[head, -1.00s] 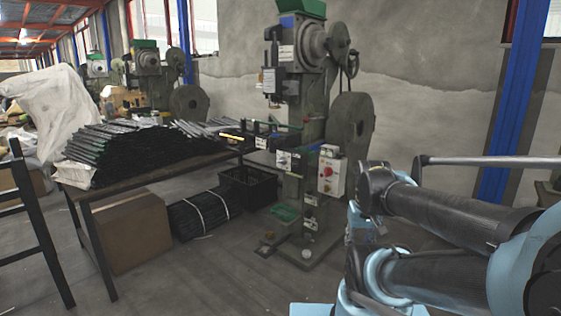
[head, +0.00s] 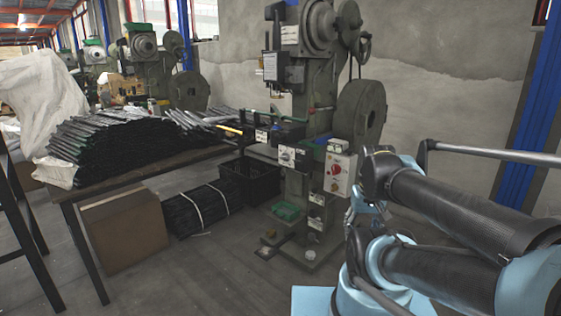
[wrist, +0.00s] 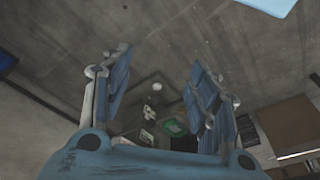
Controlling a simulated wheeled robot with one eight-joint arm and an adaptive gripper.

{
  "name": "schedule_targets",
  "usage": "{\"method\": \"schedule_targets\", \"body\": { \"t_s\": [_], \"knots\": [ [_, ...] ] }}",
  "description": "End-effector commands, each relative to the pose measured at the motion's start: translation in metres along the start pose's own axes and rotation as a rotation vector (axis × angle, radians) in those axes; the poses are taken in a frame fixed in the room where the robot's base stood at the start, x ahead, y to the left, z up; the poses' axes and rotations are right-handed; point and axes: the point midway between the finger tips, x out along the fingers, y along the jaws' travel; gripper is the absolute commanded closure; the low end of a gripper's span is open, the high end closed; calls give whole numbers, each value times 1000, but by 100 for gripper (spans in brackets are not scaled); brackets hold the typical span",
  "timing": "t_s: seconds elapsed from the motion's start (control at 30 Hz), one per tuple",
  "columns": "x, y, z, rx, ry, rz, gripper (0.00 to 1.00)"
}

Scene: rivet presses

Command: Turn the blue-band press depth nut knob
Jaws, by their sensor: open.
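The nearest green-grey press (head: 312,100) stands in the middle of the head view, its top cut off by the frame edge. In the wrist view my gripper (wrist: 160,62) is open and empty. Its two blue fingers stand apart, and the floor and the press base (wrist: 150,95) show beyond them. In the head view my gripper is not clearly visible behind my arm.
A control box with a red button (head: 337,173) juts from the press. A table (head: 150,172) with stacked black bars stands left, with a cardboard box (head: 122,236) and a black crate (head: 250,180) below. Other presses (head: 165,75) stand behind.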

Motion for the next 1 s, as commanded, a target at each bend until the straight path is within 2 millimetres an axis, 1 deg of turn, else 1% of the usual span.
{"method": "schedule_targets", "body": {
  "t_s": [0.07, 0.17, 0.27, 0.4, 0.53, 0.77, 0.87, 1.0],
  "knots": [
    [-4, 2, -6, -1, -2, 16, 40],
    [-10, 8, -21, 3, -6, 55, 40],
    [-17, 14, -41, 6, -8, 109, 40],
    [-27, 20, -73, 14, 0, 192, 40],
    [-34, 22, -106, 22, 18, 267, 40],
    [-41, 15, -168, 39, 74, 395, 40],
    [-43, 8, -195, 47, 108, 448, 40],
    [-43, -6, -232, 60, 164, 518, 40]
  ]
}}
